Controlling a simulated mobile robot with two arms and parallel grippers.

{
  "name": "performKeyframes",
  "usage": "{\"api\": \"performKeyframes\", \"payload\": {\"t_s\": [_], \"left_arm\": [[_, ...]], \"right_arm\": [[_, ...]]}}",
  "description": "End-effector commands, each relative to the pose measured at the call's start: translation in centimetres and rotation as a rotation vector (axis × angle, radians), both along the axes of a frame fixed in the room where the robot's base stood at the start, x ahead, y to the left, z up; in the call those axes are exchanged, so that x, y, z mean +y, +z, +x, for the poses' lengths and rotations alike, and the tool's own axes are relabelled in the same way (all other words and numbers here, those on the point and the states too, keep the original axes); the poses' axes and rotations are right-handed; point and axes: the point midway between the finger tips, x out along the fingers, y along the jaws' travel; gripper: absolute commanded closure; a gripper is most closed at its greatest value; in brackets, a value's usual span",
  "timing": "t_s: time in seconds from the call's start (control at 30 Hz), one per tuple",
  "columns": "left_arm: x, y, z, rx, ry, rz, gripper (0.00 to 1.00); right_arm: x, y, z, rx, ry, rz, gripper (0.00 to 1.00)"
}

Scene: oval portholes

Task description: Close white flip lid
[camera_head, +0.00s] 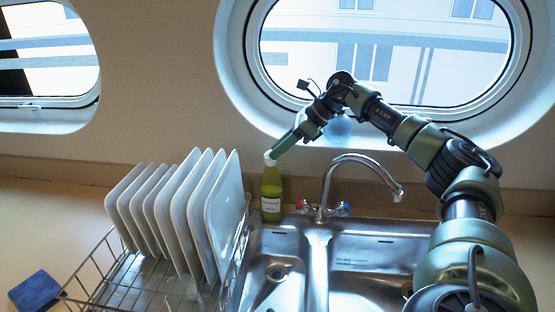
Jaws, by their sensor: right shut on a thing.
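A green bottle (271,188) with a pale label stands upright behind the sink, between the dish rack and the tap. Its white flip lid (269,160) is at the top, partly covered by my gripper. My right gripper (275,153) reaches down from the upper right, its tips shut on the white flip lid. The lid is too small here to tell whether it is open or closed. My left gripper is not in view.
A wire dish rack (92,263) holds several white plates (222,215) just left of the bottle. A curved tap (345,160) with red and blue knobs rises to the right, over a double steel sink (318,265).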

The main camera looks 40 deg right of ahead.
Motion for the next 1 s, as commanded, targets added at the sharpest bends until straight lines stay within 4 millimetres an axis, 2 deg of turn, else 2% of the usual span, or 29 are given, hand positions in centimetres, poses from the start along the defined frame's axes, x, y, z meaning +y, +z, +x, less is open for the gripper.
{"api": "performKeyframes", "payload": {"t_s": [0.07, 0.4, 0.43, 0.5, 0.83, 1.0], "left_arm": [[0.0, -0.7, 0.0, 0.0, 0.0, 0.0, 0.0], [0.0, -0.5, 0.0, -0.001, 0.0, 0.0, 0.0], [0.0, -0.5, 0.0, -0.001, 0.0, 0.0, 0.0], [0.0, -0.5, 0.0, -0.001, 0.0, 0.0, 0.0], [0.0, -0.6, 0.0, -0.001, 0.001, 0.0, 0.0], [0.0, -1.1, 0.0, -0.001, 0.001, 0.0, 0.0]], "right_arm": [[-0.1, -0.4, -0.1, -0.01, 0.001, 0.009, 1.0], [-0.1, -0.1, -0.1, -0.015, 0.0, 0.012, 1.0], [-0.1, -0.1, -0.1, -0.015, 0.0, 0.012, 0.71], [-0.1, -0.1, -0.1, -0.016, 0.0, 0.012, 0.56], [-0.1, 0.1, -0.2, -0.016, 0.0, 0.012, 0.56], [-1.1, 1.4, -1.2, -0.019, -0.003, 0.013, 0.56]]}}
